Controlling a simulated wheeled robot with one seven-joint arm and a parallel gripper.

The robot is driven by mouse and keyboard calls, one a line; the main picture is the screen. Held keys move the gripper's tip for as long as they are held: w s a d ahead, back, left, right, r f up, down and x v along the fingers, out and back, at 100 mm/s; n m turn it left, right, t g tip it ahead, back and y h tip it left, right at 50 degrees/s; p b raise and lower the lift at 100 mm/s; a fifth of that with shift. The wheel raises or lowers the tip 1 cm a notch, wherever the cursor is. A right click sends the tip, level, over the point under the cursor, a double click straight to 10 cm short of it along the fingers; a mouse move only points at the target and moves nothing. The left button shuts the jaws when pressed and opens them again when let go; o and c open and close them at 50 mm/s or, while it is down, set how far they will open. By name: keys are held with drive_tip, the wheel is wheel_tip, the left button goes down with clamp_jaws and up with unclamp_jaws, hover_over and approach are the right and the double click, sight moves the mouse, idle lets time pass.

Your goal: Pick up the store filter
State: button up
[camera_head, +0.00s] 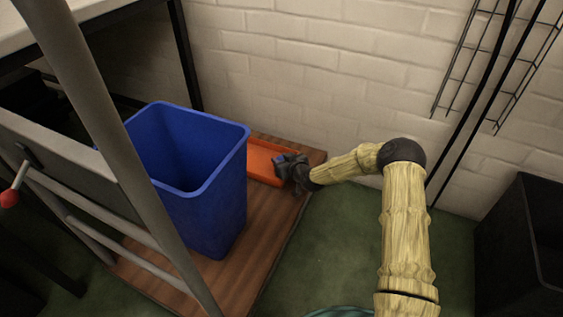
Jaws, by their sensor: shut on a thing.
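My gripper (290,167) is at the right end of a low orange tray (264,177), at the tray's edge. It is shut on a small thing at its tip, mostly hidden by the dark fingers. A bluish-grey patch shows there, but I cannot tell whether it is the store filter or part of my gripper. No other thing that I can make out as the filter is in view.
A tall open blue bin (215,205) stands on a brown wooden board (255,262), left of my gripper, and hides part of the tray. A white brick wall (330,75) is behind. Grey rails cross the left front. A black box (520,240) stands at right. Green floor is clear between.

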sight(281, 159)
wheel_tip(281, 159, up, 10)
drive_tip(key=p, duration=0.6)
drive_tip(key=s+d+r+m+t+h+p, duration=0.1)
drive_tip(key=s+d+r+m+h+p, duration=0.2)
drive_tip(key=d, duration=0.7)
drive_tip(key=s+d+r+m+t+h+p, duration=0.1)
drive_tip(key=s+d+r+m+h+p, duration=0.3)
drive_tip(key=s+d+r+p, duration=0.3)
drive_tip(key=s+d+p, duration=0.4)
drive_tip(key=s+p, duration=0.1)
drive_tip(key=p, duration=0.2)
drive_tip(key=shift+d+t+h+p, duration=0.2)
drive_tip(key=shift+t+h+p, duration=0.1)
drive_tip(key=shift+a, duration=0.1)
